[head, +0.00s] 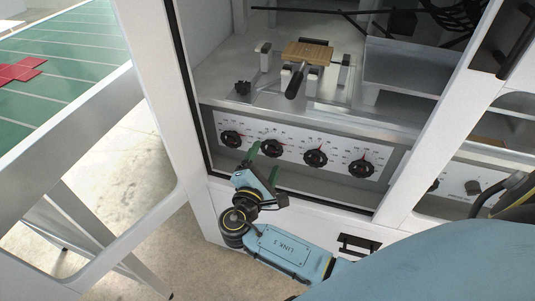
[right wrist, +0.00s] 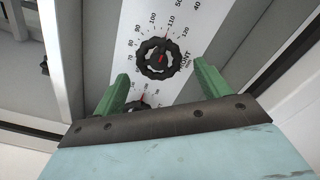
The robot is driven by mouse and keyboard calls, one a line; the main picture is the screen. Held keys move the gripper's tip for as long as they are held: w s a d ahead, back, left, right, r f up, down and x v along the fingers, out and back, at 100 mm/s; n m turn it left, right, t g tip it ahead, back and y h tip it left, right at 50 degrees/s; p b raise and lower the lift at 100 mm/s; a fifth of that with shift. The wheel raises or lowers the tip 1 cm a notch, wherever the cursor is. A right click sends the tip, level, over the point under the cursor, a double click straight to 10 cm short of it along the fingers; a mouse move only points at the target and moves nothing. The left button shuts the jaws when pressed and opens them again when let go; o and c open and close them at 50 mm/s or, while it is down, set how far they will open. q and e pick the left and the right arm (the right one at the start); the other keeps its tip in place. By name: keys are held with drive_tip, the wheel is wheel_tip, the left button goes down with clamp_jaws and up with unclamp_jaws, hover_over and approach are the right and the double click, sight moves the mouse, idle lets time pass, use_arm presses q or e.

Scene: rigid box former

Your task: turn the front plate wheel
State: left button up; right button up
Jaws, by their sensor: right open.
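In the right wrist view a black ribbed wheel (right wrist: 158,58) with a red mark sits on a white scale plate, with letters ending in "ONT" beside it. In the head view the wheel nearest my fingers is the second from the left (head: 271,148); it appears to be the same one. My right gripper (head: 265,156) has its two green fingers apart, just in front of the panel. In the right wrist view the gripper (right wrist: 161,72) is open and empty, the fingers on either side and short of the wheel. My left gripper is not in view.
Similar wheels (head: 231,138) (head: 315,158) (head: 361,168) line the panel; one wheel (right wrist: 137,105) is partly hidden by my gripper. The white machine frame (head: 160,100) borders the opening on the left. A green conveyor (head: 70,60) with red pieces (head: 20,72) stands at far left.

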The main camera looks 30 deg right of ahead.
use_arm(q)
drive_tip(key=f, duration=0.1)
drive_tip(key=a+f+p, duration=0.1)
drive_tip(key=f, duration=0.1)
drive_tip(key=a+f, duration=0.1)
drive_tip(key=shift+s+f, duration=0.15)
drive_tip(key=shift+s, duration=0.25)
use_arm(e)
drive_tip(key=v, duration=1)
drive_tip(key=shift+s+a, duration=0.25)
drive_tip(key=shift+s, duration=0.05)
